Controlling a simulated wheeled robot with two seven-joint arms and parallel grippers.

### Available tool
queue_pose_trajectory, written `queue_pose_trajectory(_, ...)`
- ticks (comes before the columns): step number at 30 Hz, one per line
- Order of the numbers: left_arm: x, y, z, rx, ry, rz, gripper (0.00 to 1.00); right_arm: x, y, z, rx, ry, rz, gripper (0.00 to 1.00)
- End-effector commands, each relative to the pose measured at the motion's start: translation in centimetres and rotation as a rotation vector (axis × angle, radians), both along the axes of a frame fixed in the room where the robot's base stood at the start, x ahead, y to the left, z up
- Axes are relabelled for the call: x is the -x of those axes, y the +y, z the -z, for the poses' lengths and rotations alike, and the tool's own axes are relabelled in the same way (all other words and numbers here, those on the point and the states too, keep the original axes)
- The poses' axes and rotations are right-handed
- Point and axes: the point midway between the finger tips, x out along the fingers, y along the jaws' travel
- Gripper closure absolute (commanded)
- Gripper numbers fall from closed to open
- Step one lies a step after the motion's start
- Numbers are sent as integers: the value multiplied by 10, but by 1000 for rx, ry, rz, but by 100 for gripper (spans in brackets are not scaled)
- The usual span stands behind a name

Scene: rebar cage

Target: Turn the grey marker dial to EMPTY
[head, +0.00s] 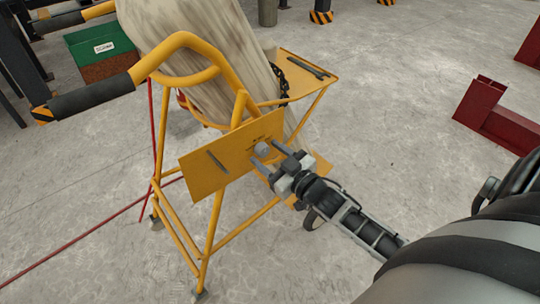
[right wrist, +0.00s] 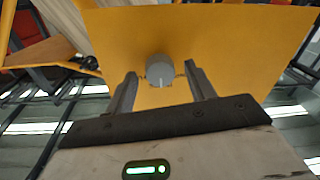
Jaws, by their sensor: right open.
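The grey marker dial (head: 262,149) is a small round knob on a yellow plate (head: 205,180) fixed to the yellow trolley frame. My right gripper (head: 268,155) is open at the plate, its two fingers on either side of the dial. In the right wrist view, the dial (right wrist: 160,70) sits between the spread fingertips (right wrist: 161,80), with a gap on each side. Small dark lettering near the dial is too small to read, so its setting cannot be told. My left gripper is not in view.
The yellow trolley (head: 206,235) carries a large pale, streaked cylinder (head: 195,60) and has a black-gripped handle (head: 90,97). A rod lies on its side shelf (head: 290,85). A grey bar is on the plate. A red hose (head: 75,246) crosses the floor. Red steel (head: 500,120) lies right.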

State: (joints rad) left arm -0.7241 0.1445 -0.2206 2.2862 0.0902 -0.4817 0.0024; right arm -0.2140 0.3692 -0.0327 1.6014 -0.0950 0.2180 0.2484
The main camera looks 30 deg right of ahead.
Motion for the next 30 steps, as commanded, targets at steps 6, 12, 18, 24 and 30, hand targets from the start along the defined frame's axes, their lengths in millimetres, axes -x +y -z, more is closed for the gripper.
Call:
queue_pose_trajectory(6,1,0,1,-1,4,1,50,0,0,0,0,0,0,90)
queue_pose_trajectory(12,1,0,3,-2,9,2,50,1,0,0,6,-1,0,90)
queue_pose_trajectory(18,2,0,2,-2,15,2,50,1,0,-1,57,-6,-1,90)
queue_pose_trajectory(24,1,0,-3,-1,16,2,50,1,1,-2,183,-15,-1,90)
queue_pose_trajectory(30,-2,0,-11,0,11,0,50,1,1,-2,363,-28,0,90)
